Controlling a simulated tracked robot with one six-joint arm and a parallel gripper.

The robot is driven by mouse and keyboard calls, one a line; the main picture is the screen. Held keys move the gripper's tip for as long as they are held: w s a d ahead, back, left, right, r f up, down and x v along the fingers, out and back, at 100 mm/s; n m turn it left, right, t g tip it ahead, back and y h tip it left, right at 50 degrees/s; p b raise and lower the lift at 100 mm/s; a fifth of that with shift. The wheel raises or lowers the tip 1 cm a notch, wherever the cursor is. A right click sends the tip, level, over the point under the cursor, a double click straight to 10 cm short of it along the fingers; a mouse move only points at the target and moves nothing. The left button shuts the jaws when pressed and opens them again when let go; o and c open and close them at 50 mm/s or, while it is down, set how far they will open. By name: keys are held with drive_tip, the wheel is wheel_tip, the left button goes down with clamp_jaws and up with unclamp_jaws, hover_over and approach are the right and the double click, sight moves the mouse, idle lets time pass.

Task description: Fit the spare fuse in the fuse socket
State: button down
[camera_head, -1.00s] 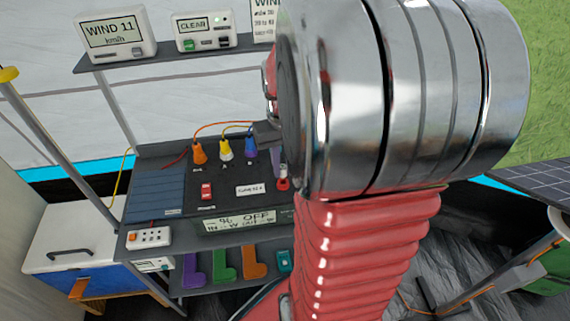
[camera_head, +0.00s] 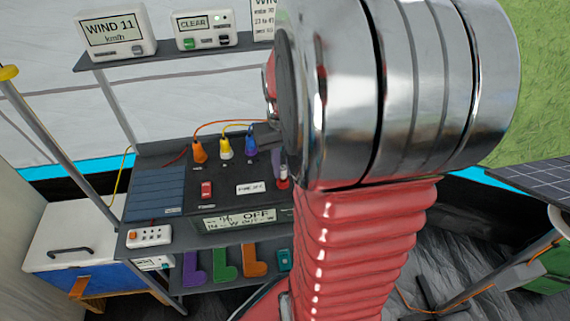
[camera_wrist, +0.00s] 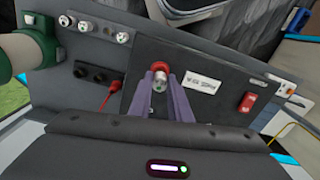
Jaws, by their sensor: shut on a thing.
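My gripper (camera_wrist: 166,95) is shut on the spare fuse (camera_wrist: 158,86), a small cylinder with a silvery end between the two purple-grey fingers in the wrist view. The red fuse socket (camera_wrist: 160,66) shows right at the fuse's end, on the dark power panel. In the head view the pale fuse (camera_head: 283,171) stands roughly upright over the red socket (camera_head: 283,184); my arm hides most of the gripper there. I cannot tell how deep the fuse sits in the socket.
Orange (camera_head: 199,152), yellow (camera_head: 225,149) and blue plugs (camera_head: 251,144) with cables stand behind. Several silver-topped round fittings (camera_wrist: 94,28) show in the wrist view.

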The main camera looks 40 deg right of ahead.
drive_tip(key=shift+f, duration=0.95)
idle(0.4)
drive_tip(key=c, duration=1.6)
unclamp_jaws()
drive_tip(key=shift+o, duration=0.2)
wheel_tip(320, 180, up, 14)
drive_tip(key=shift+f, duration=0.15)
drive_tip(key=shift+w, duration=0.1)
drive_tip(key=s+a+n+t, duration=0.2)
drive_tip(key=a, duration=0.9)
drive_tip(key=s+a+r+n+t, duration=0.1)
drive_tip(key=s+a+n+t, duration=0.1)
drive_tip(key=a, duration=0.9)
drive_tip(key=shift+a+n+t, duration=0.35)
drive_tip(key=shift+n+t, duration=0.15)
drive_tip(key=shift+t, duration=0.3)
